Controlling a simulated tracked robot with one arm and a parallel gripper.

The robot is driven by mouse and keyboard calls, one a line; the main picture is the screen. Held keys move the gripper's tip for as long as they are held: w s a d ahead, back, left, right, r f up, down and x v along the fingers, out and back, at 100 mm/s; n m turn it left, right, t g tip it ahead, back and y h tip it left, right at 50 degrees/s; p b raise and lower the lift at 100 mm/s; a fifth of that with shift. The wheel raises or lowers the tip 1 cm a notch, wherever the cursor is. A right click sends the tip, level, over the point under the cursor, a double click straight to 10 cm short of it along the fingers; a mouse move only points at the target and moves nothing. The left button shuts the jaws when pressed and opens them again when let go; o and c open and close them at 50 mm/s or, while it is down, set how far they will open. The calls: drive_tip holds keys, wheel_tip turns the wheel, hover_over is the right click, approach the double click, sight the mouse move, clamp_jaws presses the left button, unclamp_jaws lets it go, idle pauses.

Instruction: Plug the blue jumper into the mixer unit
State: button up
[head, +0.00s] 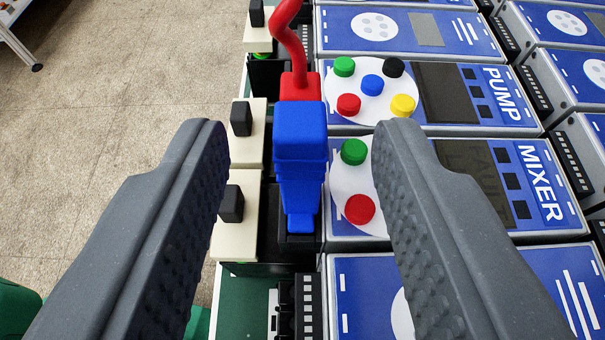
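The blue jumper (300,150) stands in the middle of the head view, beside the left edge of the mixer unit (518,185). Its wide top faces me, and its narrow lower end meets a black socket block (300,242) next to the mixer. How deep it sits in the socket is hard to tell. My gripper (303,135) is open, with one finger on each side of the jumper and a visible gap on both sides. The right finger covers part of the mixer's white button panel, where a green and a red button show.
The pump unit (505,95) lies beyond the mixer, with a red plug and cable (299,85) beside it. Cream blocks with black knobs (232,205) line the left. Other blue units fill the right and front. Bare floor (110,110) is at left.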

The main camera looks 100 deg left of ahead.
drive_tip(key=p+v, duration=0.2)
drive_tip(key=v, duration=1.1)
drive_tip(key=shift+d, duration=0.4)
drive_tip(key=shift+w+r, duration=0.1)
drive_tip(key=shift+r, duration=0.1)
drive_tip(key=s+d+r+m+t+h+p, duration=0.1)
drive_tip(key=d+r+m+t+h, duration=0.3)
drive_tip(key=r, duration=0.6)
drive_tip(key=s+d+r+m+t+h+p, duration=0.1)
drive_tip(key=s+d+r+m+t+h, duration=0.3)
drive_tip(key=d+r+m+t, duration=0.2)
drive_tip(key=s+d+r+m+t+h+p, duration=0.1)
drive_tip(key=s+d+r+m+t+h, duration=0.2)
drive_tip(key=r, duration=1.1)
drive_tip(key=d+m+t+h, duration=0.2)
drive_tip(key=d+m+t, duration=0.1)
drive_tip(key=m+t, duration=0.2)
drive_tip(key=shift+s+r+m, duration=0.25)
drive_tip(key=shift+r+m, duration=0.1)
drive_tip(key=shift+m, duration=0.95)
